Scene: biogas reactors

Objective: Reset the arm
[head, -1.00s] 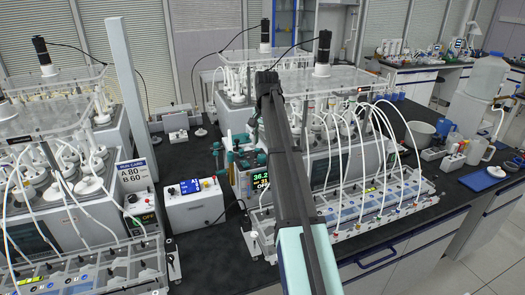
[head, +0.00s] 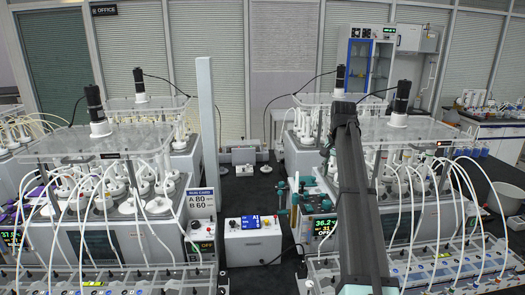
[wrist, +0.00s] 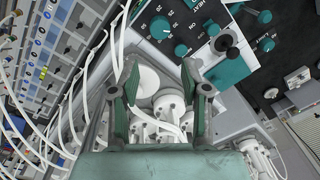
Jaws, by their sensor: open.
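My gripper (wrist: 160,78) is open in the wrist view, its two green-and-grey fingers apart with nothing held between them. Beyond the fingers are white bottle caps and tubes (wrist: 170,105) of a reactor unit. My dark arm (head: 352,190) rises in the head view in front of the right-hand reactor unit (head: 415,180). The gripper cannot be made out clearly there. A control panel with teal knobs (wrist: 160,27) lies at the top of the wrist view.
Another reactor unit (head: 105,190) stands at left. Loose white tubes (head: 465,190) arch in front of the right unit. Dark bench (head: 250,195) shows between.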

